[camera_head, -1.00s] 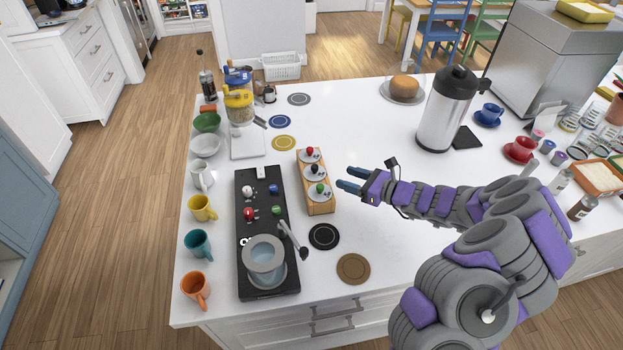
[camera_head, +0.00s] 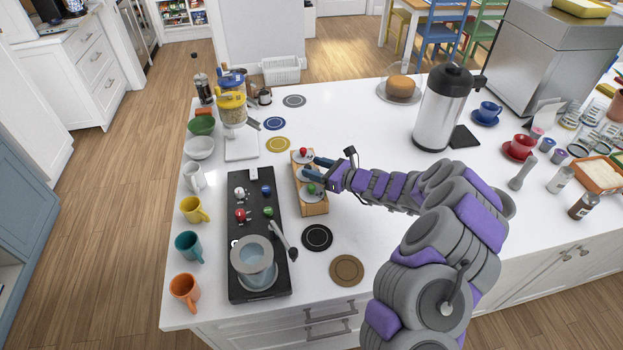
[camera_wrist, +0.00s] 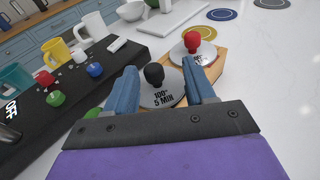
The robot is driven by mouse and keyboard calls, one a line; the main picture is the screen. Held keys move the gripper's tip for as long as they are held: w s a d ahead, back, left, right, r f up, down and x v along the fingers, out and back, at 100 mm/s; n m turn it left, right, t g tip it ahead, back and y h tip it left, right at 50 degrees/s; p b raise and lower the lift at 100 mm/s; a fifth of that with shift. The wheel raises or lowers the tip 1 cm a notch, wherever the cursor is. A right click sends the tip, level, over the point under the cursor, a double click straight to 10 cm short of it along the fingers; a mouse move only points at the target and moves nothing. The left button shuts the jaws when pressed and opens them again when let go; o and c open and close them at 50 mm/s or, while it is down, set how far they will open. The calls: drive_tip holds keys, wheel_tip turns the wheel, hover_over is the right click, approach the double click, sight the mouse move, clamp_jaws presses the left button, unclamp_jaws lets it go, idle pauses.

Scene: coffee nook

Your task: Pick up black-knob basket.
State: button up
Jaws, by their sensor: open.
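The black-knob basket (camera_wrist: 160,88) is a round metal lid with a black knob, marked "100° 5 MIN" in the wrist view. It sits in the wooden rack (camera_head: 313,208), between the red-knob basket (camera_head: 303,153) and the green-knob basket (camera_head: 311,191). The red-knob basket also shows behind it in the wrist view (camera_wrist: 192,45). My gripper (camera_wrist: 165,80) is open, with one blue finger on each side of the black knob. In the head view my gripper (camera_head: 312,168) is over the middle of the rack and hides most of this basket. Finger contact cannot be told.
A black machine (camera_head: 262,222) with small coloured knobs and a clear vessel (camera_head: 254,262) stands left of the rack. Several mugs line the left edge. Black (camera_head: 317,237) and brown (camera_head: 347,270) coasters lie in front.

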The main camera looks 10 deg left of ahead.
drive_tip(key=shift+a, duration=0.55)
drive_tip(key=shift+a+f, duration=0.15)
drive_tip(key=shift+a, duration=0.35)
drive_tip(key=shift+c, duration=2)
drive_tip(key=shift+d, duration=0.55)
drive_tip(key=c, duration=0.5)
drive_tip(key=shift+c, duration=0.5)
drive_tip(key=shift+a, duration=0.15)
clamp_jaws()
